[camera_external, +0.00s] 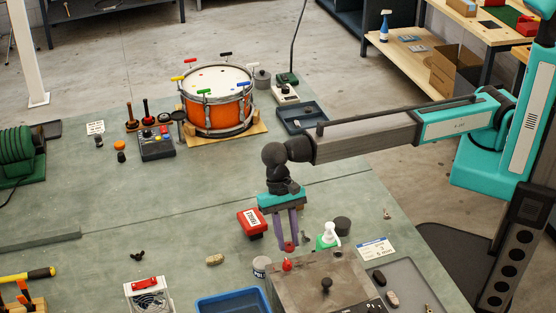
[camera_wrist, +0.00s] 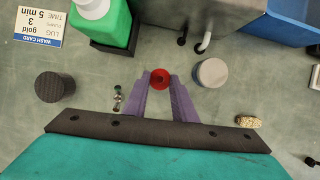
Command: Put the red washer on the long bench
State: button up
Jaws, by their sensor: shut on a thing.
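My gripper (camera_external: 288,243) points down over the near part of the long green-grey bench (camera_external: 190,215). In the wrist view my gripper (camera_wrist: 160,82) has its two purple fingers closed on the small round red washer (camera_wrist: 160,76), which has a dark hole in its middle. The red washer also shows at the fingertips in the external view (camera_external: 289,247). The bench top (camera_wrist: 225,112) lies beneath; the washer's exact height above it is hard to tell.
A grey box (camera_external: 325,285), a green bottle (camera_external: 327,238), a dark cylinder (camera_external: 342,226) and a grey-white cylinder (camera_external: 261,267) crowd the gripper. A red box (camera_external: 251,222) lies left of the fingers. The orange drum (camera_external: 217,105) stands farther back. The middle left of the bench is mostly clear.

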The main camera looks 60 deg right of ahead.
aim_at(288, 246)
jog(key=shift+f, duration=0.1)
jog(key=shift+f+p, duration=0.65)
jog(key=shift+f, duration=1)
jog(key=shift+f, duration=0.15)
jog(key=o, duration=1.1)
jog(key=b+v, duration=0.2)
jog(key=v, duration=1)
jog(key=shift+d, duration=0.1)
jog(key=shift+o, duration=0.7)
